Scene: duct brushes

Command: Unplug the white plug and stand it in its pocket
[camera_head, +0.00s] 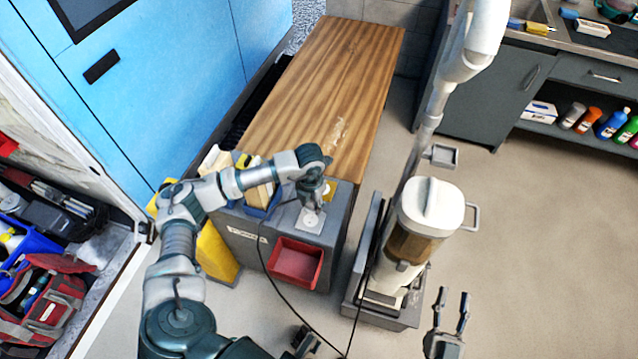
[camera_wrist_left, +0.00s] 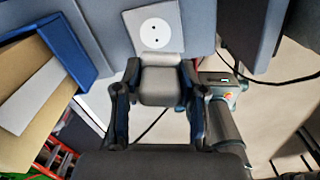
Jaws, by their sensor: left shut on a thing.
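The white plug appears as a pale grey block (camera_wrist_left: 160,86) between my left fingers in the left wrist view; its prongs are hidden. My left gripper (camera_head: 311,203) is shut on it above the grey cabinet (camera_head: 250,236); its fingers also show in the left wrist view (camera_wrist_left: 158,98). A pale socket plate (camera_head: 309,221) with a round two-hole outlet (camera_wrist_left: 155,33) is close by, its holes uncovered. A black cord (camera_head: 283,291) runs from near the gripper to the floor. I cannot tell which place is the plug's pocket. My right gripper (camera_head: 453,299) is open and empty.
A red bin (camera_head: 296,263) hangs on the cabinet front. A blue tray (camera_head: 262,207) sits on its left top. A wooden bench (camera_head: 335,75) stands behind. A white-and-brown canister machine (camera_head: 415,235) stands right. The floor (camera_head: 545,235) beyond it is clear.

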